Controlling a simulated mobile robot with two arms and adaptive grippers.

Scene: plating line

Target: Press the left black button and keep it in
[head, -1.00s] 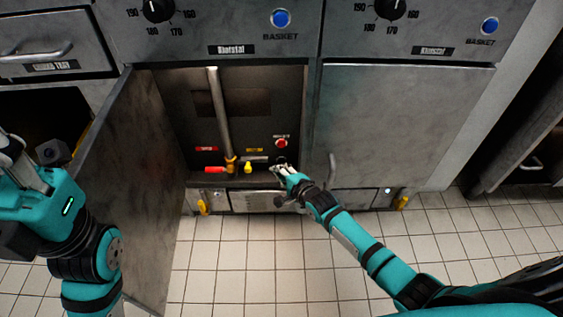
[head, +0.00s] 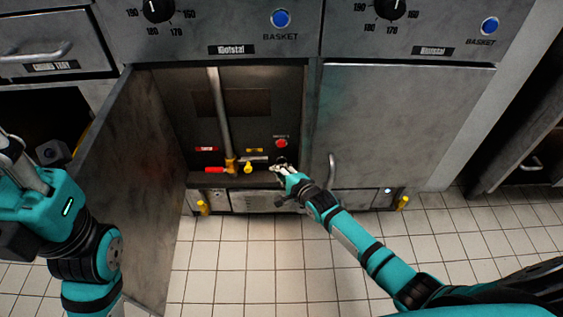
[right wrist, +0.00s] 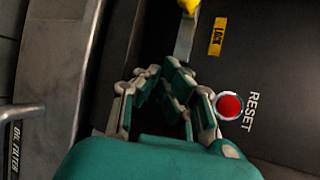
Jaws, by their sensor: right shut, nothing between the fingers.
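The cabinet under the left fryer stands open, and my right gripper (head: 276,169) reaches into it, low on the right side. It is shut and empty, with its fingertips close to the dark inner panel (head: 262,112). I cannot pick out the black button; the dark area around the fingers may hide it. A red reset button (head: 281,143) sits just above the gripper. In the right wrist view this red button (right wrist: 229,106) is right of the fingers (right wrist: 172,72). My left gripper (head: 14,152) is at the left edge, away from the cabinet, its fingers unclear.
The open door (head: 133,180) stands left of the cabinet. Inside are a vertical pipe (head: 219,115), a red handle (head: 215,170) and a yellow handle (head: 248,168). A closed door (head: 400,120) is at right. Blue basket buttons (head: 281,19) are above. The tiled floor is clear.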

